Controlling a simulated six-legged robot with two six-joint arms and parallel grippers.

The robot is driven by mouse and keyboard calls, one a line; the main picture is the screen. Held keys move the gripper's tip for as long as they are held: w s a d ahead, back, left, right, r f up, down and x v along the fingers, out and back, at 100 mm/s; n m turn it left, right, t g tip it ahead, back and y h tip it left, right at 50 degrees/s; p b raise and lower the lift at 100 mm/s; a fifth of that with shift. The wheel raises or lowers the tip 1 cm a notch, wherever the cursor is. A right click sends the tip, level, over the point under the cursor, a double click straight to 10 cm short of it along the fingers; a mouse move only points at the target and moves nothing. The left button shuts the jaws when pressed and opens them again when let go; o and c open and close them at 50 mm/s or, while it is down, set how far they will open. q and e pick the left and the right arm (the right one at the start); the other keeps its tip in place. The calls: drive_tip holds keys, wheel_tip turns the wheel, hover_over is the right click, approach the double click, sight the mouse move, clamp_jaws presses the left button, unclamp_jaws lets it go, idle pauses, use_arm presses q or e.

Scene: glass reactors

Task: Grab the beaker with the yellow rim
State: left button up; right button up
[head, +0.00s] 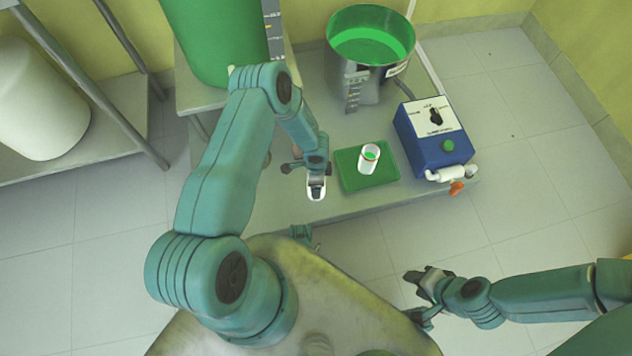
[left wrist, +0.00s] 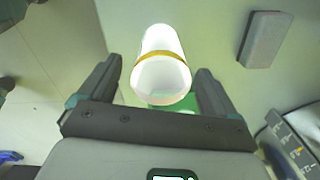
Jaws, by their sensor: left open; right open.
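A white beaker with a yellow rim band (left wrist: 158,40) lies between the two fingers of my left gripper in the left wrist view. My left gripper (head: 308,167) is open around it; I cannot tell whether either finger touches it. In the head view a white shape (head: 316,189) shows at that gripper, left of the green tray; its yellow band is not clear there. My right gripper (head: 418,292) is open and empty, away from the table.
A blue box with a dial (head: 432,138) stands right of the tray. A large steel vessel with green contents (head: 370,52) is behind it. A big green tank (head: 212,40) stands at the back left. A grey block (left wrist: 265,38) shows in the left wrist view.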

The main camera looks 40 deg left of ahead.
use_arm(q)
wheel_tip(320, 180, down, 5)
drive_tip(key=shift+a+b, duration=0.15)
drive_tip(key=shift+b, duration=1)
drive_tip(key=shift+r, duration=0.15)
drive_tip(key=c, duration=1.1)
